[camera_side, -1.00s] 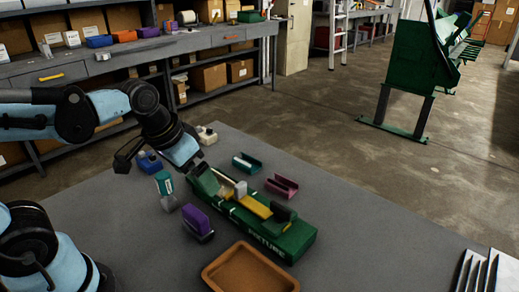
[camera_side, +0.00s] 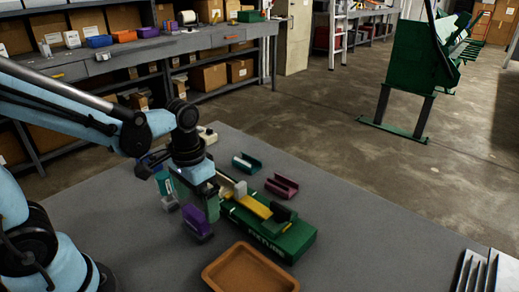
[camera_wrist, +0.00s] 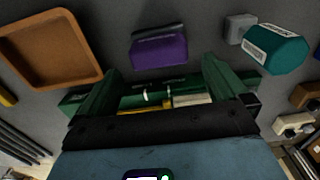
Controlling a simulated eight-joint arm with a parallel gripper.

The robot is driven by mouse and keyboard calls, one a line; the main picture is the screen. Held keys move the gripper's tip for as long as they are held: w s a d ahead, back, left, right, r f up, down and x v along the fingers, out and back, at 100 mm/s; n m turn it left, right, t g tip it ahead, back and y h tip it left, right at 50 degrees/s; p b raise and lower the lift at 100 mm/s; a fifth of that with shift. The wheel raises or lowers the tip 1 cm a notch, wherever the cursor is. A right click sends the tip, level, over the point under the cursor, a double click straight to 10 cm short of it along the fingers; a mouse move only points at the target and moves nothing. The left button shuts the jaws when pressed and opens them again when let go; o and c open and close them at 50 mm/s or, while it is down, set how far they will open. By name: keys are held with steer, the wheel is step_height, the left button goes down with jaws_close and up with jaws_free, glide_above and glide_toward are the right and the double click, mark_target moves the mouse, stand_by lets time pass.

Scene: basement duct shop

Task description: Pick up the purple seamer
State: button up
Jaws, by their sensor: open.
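The purple seamer (camera_side: 199,221) stands on the grey table just left of the green fixture, a purple block on a dark base. In the wrist view the purple seamer (camera_wrist: 160,52) shows near the top middle, past and between my fingertips. My gripper (camera_wrist: 160,67) has two green fingers spread apart with nothing between them. In the side view my gripper (camera_side: 192,198) points down close behind and above the seamer. Its fingers partly overlap the fixture and the teal tool in that view, so exact clearance cannot be told.
The green fixture (camera_side: 283,242) lies right of the seamer. An orange-brown tray (camera_side: 215,277) is in front. A teal tool (camera_wrist: 277,48) stands close by. Teal (camera_side: 247,162) and maroon (camera_side: 281,186) channel pieces lie behind the fixture.

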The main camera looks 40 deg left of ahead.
mark_target(197, 210)
steer(key=shift+s+f, duration=0.2)
steer(key=shift+f, duration=2.9)
steer(key=c, duration=1.1)
steer(key=shift+r, duration=0.15)
steer(key=shift+r, duration=0.8)
step_height(197, 210, up, 2)
steer(key=shift+r, duration=0.25)
steer(key=s+d+r, duration=0.6)
steer(key=d, duration=0.4)
steer(key=shift+r, duration=0.3)
steer(key=shift+s, duration=0.1)
